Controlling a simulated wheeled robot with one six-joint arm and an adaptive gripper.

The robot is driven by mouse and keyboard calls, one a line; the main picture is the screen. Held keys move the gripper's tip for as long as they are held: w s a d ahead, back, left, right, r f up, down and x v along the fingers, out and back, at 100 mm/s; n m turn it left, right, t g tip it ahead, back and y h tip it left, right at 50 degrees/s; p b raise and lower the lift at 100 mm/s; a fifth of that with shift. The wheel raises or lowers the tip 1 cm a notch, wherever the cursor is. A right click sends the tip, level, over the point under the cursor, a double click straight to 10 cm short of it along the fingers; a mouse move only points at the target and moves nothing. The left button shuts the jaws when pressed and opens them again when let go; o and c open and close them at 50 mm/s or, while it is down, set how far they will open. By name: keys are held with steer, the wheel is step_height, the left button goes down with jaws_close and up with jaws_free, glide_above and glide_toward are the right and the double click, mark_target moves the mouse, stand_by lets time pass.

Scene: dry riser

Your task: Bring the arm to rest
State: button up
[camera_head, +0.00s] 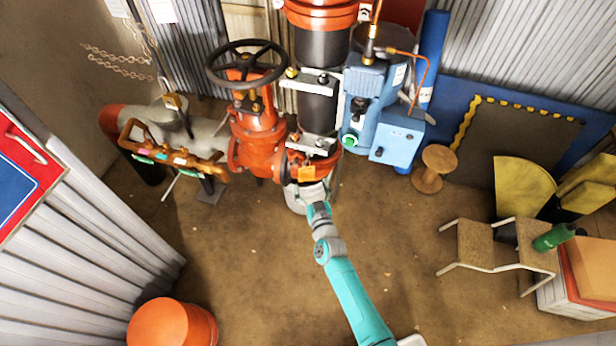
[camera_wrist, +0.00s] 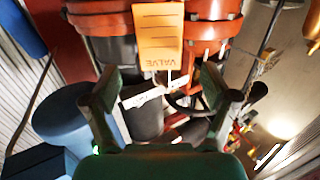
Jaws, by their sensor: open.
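My arm (camera_head: 347,290) is teal and reaches up from the bottom of the head view to the red pipework. My gripper (camera_wrist: 161,75) is open, with its two dark fingers spread apart and nothing seen between them. In the head view its end is small and hard to make out in front of the pipe. An orange tag (camera_wrist: 160,36) marked VALVE hangs just beyond the fingertips in the wrist view. It also shows on the red pipe fitting in the head view (camera_head: 306,174). Whether a finger touches the tag, I cannot tell.
A red valve with a black handwheel (camera_head: 247,64) stands left of the tag. A blue pump unit (camera_head: 396,137) is close on the right. A wooden spool (camera_head: 433,168), a chair (camera_head: 475,243) and an orange bucket (camera_head: 172,324) stand on the floor. The central floor is clear.

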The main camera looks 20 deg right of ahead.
steer(key=shift+s+a, duration=0.15)
steer(key=shift+s, duration=1.25)
steer(key=shift+s+a, duration=0.1)
steer(key=shift+s, duration=1.3)
